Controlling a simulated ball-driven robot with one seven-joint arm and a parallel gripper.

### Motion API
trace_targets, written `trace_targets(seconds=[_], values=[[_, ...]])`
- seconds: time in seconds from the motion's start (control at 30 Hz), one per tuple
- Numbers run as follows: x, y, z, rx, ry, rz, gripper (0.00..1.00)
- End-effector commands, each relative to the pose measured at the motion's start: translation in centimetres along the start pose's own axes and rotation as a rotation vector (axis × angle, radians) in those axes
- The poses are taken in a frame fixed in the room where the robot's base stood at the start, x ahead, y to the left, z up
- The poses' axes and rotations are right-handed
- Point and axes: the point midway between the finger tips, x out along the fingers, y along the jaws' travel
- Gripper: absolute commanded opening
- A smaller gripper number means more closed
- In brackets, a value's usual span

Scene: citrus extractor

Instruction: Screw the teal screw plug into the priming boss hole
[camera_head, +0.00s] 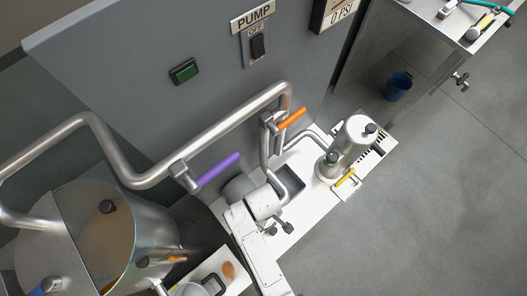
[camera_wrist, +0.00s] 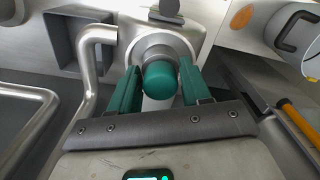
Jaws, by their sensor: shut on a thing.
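The teal screw plug (camera_wrist: 160,80) is a short round cylinder between the two green fingers of my gripper (camera_wrist: 159,70) in the wrist view. The fingers are shut on its sides. Just beyond the plug is a round metal boss (camera_wrist: 160,45) with a pale ring face. The plug lines up roughly with the boss and covers its middle, so the hole is hidden. I cannot tell whether the plug touches the boss or sits in it. In the head view my white arm reaches down to the pump bench, and the plug cannot be made out.
A bent steel pipe (camera_wrist: 92,70) stands close left of the boss, beside a dark square recess (camera_wrist: 75,42). An orange handle (camera_wrist: 298,122) lies at the lower right. In the head view, pipes with a purple handle (camera_head: 217,171) and an orange handle (camera_head: 291,118) run above the bench.

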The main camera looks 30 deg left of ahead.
Motion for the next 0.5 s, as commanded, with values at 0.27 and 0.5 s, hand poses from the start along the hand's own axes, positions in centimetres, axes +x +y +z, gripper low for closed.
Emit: trace_targets(seconds=[0.27, 0.5], values=[[0.09, -0.15, 0.1, 0.082, -0.002, -0.003, 0.2], [0.07, -0.12, 0.07, 0.08, -0.002, -0.002, 0.64]])
